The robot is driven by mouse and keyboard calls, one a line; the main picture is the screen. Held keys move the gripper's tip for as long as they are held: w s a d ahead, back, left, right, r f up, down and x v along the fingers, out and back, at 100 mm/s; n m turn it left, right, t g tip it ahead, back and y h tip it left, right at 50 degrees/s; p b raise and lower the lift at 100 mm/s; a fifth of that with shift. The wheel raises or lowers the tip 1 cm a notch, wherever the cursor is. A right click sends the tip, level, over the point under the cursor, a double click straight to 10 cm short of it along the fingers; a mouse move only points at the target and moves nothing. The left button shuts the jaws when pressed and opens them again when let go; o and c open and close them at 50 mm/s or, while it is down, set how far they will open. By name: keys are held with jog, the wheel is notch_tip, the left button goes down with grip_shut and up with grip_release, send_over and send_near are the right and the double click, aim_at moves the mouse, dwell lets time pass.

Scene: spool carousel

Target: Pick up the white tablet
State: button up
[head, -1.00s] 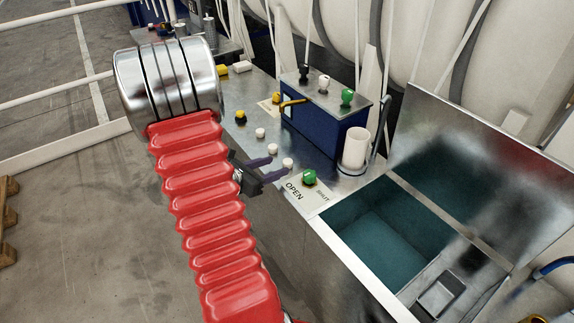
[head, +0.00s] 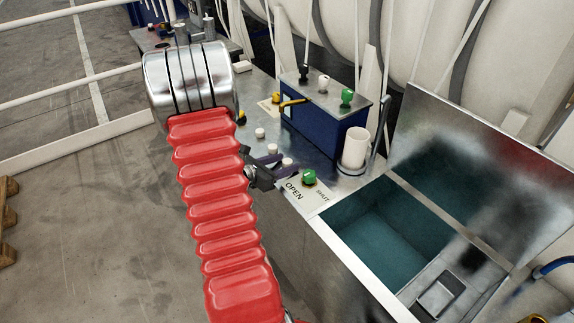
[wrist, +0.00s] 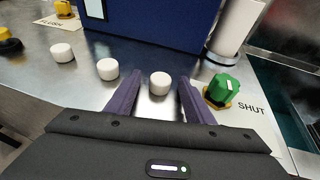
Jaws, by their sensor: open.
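Three short white tablets stand in a row on the metal bench. The nearest white tablet (head: 287,162) also shows in the wrist view (wrist: 160,83), between the fingers of my gripper (wrist: 159,78). My gripper is open, with one dark purple finger on each side of this tablet and a visible gap to each. In the head view my gripper (head: 284,165) is low at the bench's front edge. The middle white tablet (wrist: 107,68) is just left of the left finger. The far white tablet (wrist: 62,52) stands further left.
A green knob (wrist: 222,88) stands close to the right finger, by the OPEN/SHUT label. Behind are a blue box (head: 322,120) with knobs on top and a white cup (head: 355,147). An open teal-lined basin (head: 385,240) is at right.

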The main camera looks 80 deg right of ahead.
jog(key=shift+c, duration=0.5)
jog(key=c, duration=1)
jog(key=shift+r, duration=5)
